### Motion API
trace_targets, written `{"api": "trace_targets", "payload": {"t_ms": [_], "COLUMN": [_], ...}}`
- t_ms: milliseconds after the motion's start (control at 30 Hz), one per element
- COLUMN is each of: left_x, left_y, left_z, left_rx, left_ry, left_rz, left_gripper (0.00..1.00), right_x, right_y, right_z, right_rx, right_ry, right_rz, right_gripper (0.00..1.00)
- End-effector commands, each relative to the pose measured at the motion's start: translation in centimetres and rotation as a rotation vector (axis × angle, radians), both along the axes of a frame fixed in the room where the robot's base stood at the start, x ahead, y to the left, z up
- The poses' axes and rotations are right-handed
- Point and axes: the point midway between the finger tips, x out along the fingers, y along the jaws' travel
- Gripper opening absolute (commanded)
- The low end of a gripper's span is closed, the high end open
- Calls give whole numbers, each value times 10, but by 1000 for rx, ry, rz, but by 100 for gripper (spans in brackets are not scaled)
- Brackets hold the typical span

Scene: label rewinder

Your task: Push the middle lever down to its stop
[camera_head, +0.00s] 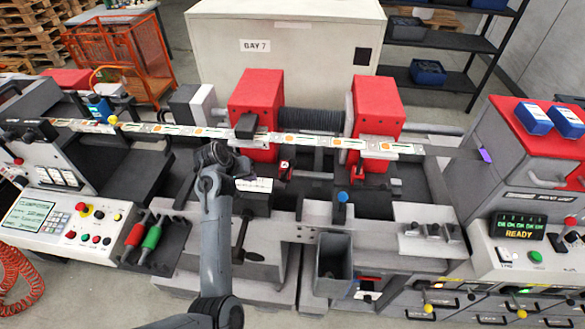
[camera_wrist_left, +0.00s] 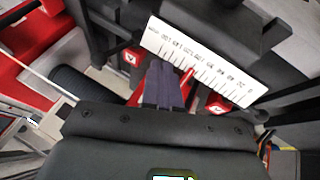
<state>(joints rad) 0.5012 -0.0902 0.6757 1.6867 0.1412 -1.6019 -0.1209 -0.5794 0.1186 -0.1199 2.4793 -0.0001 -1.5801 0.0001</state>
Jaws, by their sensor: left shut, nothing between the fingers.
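Two red levers with white marks, one on the left (camera_head: 285,168) and one on the right (camera_head: 358,171), show below the label strip in the head view. I cannot tell surely which lever is the middle one. My left gripper (camera_head: 238,165) is at the machine's front, left of the left red lever. In the left wrist view its dark fingers (camera_wrist_left: 164,88) are shut and empty. Red pieces with white marks show on both sides of them, one above left (camera_wrist_left: 130,59) and one at right (camera_wrist_left: 216,107). Contact cannot be told. My right gripper is out of view.
A white ruled scale (camera_wrist_left: 200,62) lies close beside the fingers. Red blocks (camera_head: 256,105) flank a dark ribbed roller (camera_head: 312,121). The label strip (camera_head: 305,141) crosses the machine. A blue-knobbed post (camera_head: 342,197) and a grey open bin (camera_head: 333,270) stand to the right.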

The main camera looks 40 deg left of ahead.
Motion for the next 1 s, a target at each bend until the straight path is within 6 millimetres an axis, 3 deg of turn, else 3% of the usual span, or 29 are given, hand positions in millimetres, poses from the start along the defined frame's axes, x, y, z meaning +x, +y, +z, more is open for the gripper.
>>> {"api": "trace_targets", "payload": {"t_ms": [133,333,767,1000], "left_x": [21,30,32,41], "left_y": [-2,-3,-3,-3], "left_z": [29,46,45,29], "left_rx": [-9,-9,-8,-7], "left_ry": [-71,-104,-106,-106], "left_rz": [2,0,0,-1], "left_gripper": [0,0,0,0], "right_x": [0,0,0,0], "right_y": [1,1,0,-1], "right_z": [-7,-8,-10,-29], "right_rx": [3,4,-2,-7], "right_ry": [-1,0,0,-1], "right_rz": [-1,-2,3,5], "right_gripper": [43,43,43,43]}}
